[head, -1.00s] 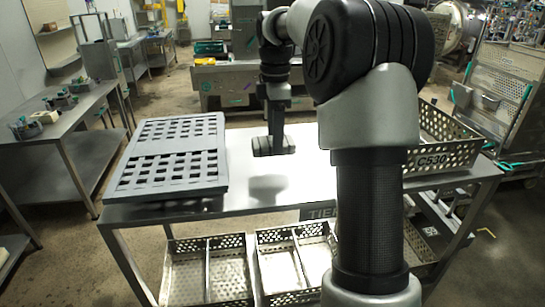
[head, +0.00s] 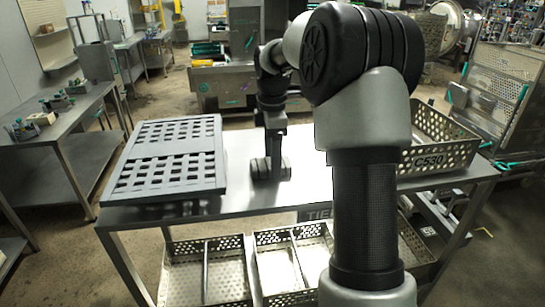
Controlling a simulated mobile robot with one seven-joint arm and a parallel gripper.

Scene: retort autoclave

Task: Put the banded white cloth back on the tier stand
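The tier stand (head: 225,208) is a metal table with a bright bare top, a front label partly hidden that reads "TIE", and a lower shelf. My gripper (head: 270,168) points down at the middle of the top, right of the grey slotted panels. Its end is very low, at or just above the surface. A grey, dark-striped block shows there; I cannot tell whether it is only the fingers or also something held. I cannot make out a banded white cloth. My arm hides part of the top.
Grey slotted panels (head: 170,165) lie on the left of the top. A perforated metal basket marked C530 (head: 438,158) stands at the right. Perforated trays (head: 205,278) sit on the lower shelf. A side bench (head: 60,128) stands at the left.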

